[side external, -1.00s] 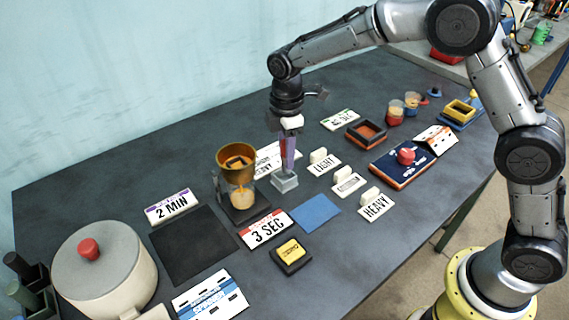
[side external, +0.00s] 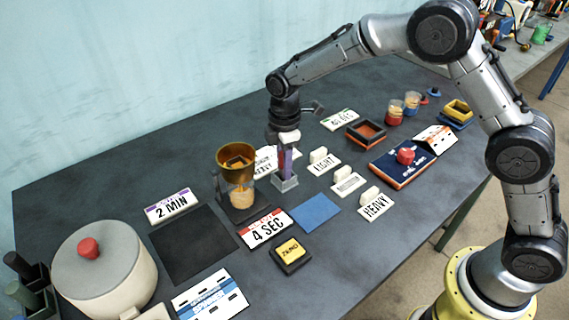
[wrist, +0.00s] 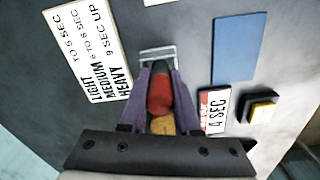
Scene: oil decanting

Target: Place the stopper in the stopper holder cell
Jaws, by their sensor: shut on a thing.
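My gripper (wrist: 160,72) points down with purple fingers shut on the stopper (wrist: 160,92), which has a red part and a tan part in the wrist view. In the side view my gripper (side external: 285,172) is right at the small grey stopper holder (side external: 287,184), with the fingertips at or just above its top. The holder also shows in the wrist view (wrist: 157,53), just beyond the fingertips. The fingers hide its cell and the stopper's lower end, so I cannot tell whether the stopper is inside.
A brass funnel (side external: 237,155) over a glass stands close left of my gripper. A timer sign (side external: 266,229) reads 4 SEC. LIGHT and HEAVY labelled cards with white blocks stand to the right. A blue mat (side external: 315,213) lies in front, and a black and yellow button (side external: 291,250) stands nearer.

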